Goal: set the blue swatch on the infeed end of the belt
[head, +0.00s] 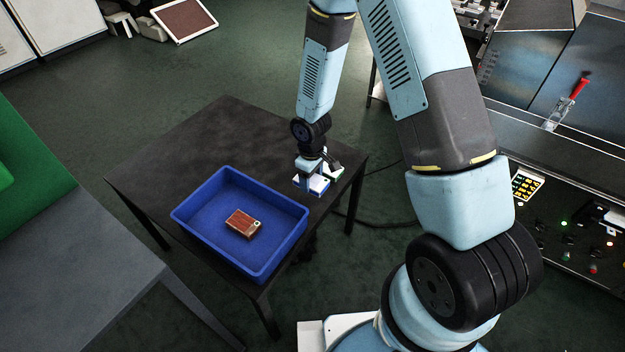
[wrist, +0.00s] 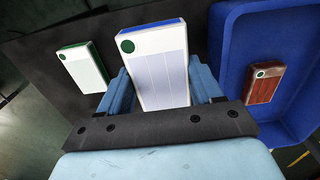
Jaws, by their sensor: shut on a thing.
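The blue swatch (wrist: 158,70) is a flat block with a pale lined face, a blue edge and a green dot. My gripper (head: 311,178) is shut on it, with one finger at each side in the wrist view. In the head view the blue swatch (head: 309,188) is at the right side of the dark table (head: 215,130), partly hidden by the gripper. I cannot tell whether it touches the tabletop. The belt cannot be made out; part of a metal machine (head: 535,75) shows at the right.
A green-edged swatch (wrist: 83,67) lies on the table close beside my gripper. A blue tray (head: 183,212) on the table holds a red-brown swatch (head: 243,223). A control panel (head: 570,235) and a red-handled clamp (head: 570,100) are at the right. The table's far left is clear.

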